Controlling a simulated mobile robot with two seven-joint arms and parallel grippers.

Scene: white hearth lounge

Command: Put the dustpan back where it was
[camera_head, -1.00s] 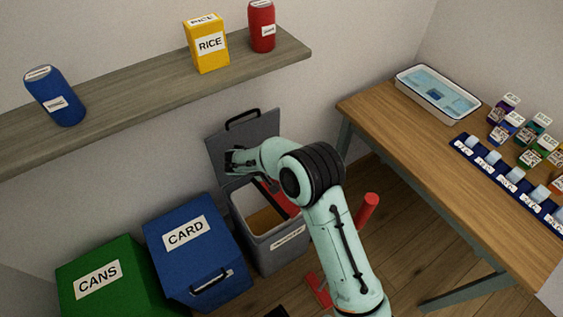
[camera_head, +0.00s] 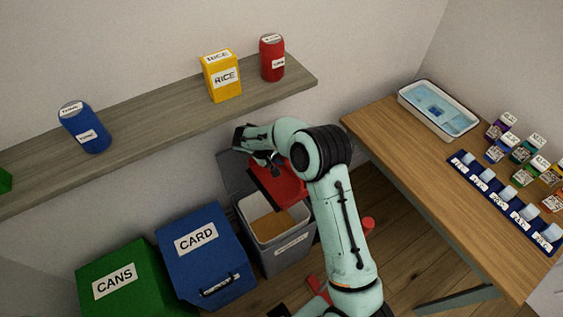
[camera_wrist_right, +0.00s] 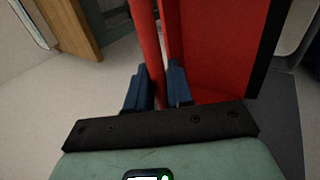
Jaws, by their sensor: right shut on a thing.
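The red dustpan (camera_head: 284,186) with a dark edge is above the open grey bin (camera_head: 290,255) in the head view. My right gripper (camera_head: 264,162) is at the dustpan, partly hidden by its own arm. In the right wrist view, the blue fingers of the right gripper (camera_wrist_right: 158,92) are shut on the dustpan's red handle, and the red pan (camera_wrist_right: 213,50) shows just beyond it. My left gripper is not in view.
Blue CARD (camera_head: 205,255) and green CANS (camera_head: 125,285) bins stand left of the grey bin. A shelf (camera_head: 150,130) runs above. A wooden table (camera_head: 425,150) is at right. An upright red post (camera_head: 368,223) and red floor piece (camera_head: 318,288) are beside my arm.

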